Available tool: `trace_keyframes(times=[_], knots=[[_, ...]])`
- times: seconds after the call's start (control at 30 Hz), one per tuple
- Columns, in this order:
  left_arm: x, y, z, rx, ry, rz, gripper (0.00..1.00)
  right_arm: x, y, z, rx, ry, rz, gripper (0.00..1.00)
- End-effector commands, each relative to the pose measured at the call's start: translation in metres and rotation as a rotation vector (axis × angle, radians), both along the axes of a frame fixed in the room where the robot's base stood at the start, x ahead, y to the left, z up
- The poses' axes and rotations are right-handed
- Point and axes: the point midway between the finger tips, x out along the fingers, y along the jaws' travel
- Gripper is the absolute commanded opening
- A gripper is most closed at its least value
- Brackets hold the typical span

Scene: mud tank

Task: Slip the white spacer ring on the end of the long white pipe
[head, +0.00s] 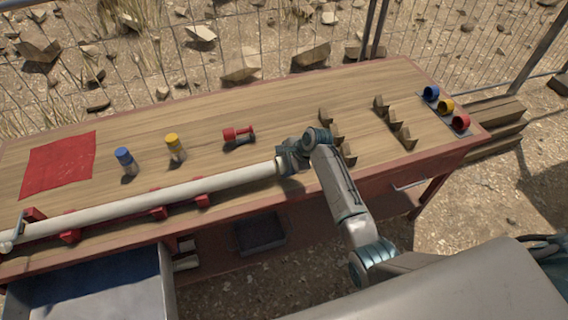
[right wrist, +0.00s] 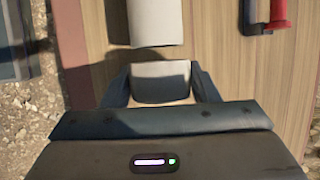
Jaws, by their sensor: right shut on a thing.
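The long white pipe (head: 150,200) lies in red supports along the front of the table, its right end close to my right gripper (head: 290,158). The pipe's end also shows in the right wrist view (right wrist: 155,22), straight ahead of the gripper. My right gripper (right wrist: 160,88) is shut on the white spacer ring (right wrist: 160,82). A narrow gap shows between ring and pipe end, so they look apart but roughly in line. The gripper hides the ring in the head view. My left gripper is not in view.
Brown holders (head: 400,135) and blue, yellow and red rings (head: 445,106) stand at right. An open drawer (head: 95,285) juts out front left.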

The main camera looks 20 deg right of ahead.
Motion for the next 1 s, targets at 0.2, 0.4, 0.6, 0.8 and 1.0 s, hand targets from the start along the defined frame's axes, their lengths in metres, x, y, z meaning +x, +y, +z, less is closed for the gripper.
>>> trace_keyframes(times=[0.2,0.4,0.6,0.8,1.0], knots=[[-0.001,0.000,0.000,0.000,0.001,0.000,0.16,0.000,0.000,0.000,0.000,0.000,0.000,0.40],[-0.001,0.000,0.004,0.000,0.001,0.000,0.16,0.000,0.000,0.001,0.000,0.000,0.000,0.40],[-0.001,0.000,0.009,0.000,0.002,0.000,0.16,0.000,0.000,0.001,0.000,0.000,-0.001,0.40],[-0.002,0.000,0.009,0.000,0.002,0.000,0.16,0.000,0.000,0.000,0.000,0.000,0.000,0.40],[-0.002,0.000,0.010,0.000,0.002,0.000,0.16,0.000,0.001,0.000,0.000,0.000,0.000,0.40]])
